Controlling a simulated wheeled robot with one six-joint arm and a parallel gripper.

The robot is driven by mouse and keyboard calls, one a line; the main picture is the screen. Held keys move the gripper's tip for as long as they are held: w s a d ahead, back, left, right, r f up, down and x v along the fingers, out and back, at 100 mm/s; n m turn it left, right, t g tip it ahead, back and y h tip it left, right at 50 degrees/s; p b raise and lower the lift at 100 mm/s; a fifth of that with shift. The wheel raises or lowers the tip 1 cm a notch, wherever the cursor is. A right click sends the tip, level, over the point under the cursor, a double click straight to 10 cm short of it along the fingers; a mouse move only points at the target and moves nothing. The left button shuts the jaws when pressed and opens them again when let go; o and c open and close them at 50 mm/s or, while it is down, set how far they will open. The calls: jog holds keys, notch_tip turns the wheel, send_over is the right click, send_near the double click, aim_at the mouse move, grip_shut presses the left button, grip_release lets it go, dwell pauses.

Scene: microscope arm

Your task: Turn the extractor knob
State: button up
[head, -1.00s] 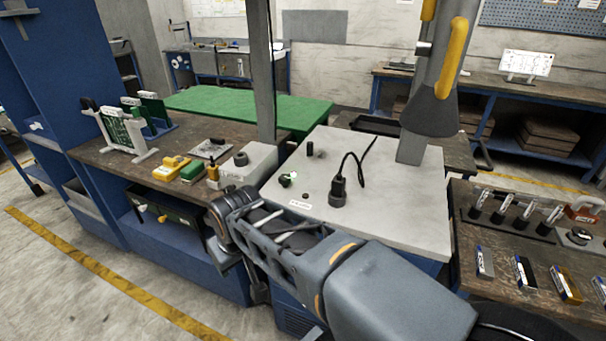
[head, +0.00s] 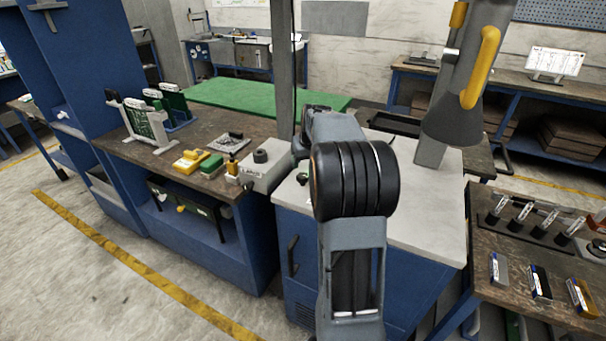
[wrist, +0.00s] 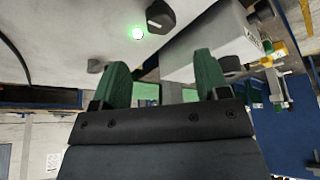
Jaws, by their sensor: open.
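A dark knob (wrist: 160,16) with a white pointer mark, which looks like the extractor knob, sits on the pale bench top near the top of the wrist view. A lit green lamp (wrist: 138,34) is beside it. In the head view the knob (head: 302,177) shows just left of my arm. My gripper (wrist: 163,75) has two green fingertips set wide apart with nothing between them. In the wrist view they lie below the knob and apart from it. In the head view my arm hides the gripper and much of the bench top (head: 425,220).
A grey box (head: 268,174) with a black knob (head: 260,156) stands on the brown bench to the left. A grey post (head: 284,70) rises behind it. The extractor hood (head: 450,120) hangs over the right of the pale bench.

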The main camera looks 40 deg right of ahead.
aim_at(303, 175)
jog(key=p+x, duration=0.1)
jog(key=x, duration=0.8)
jog(key=shift+r, duration=0.1)
jog(key=c, duration=0.9)
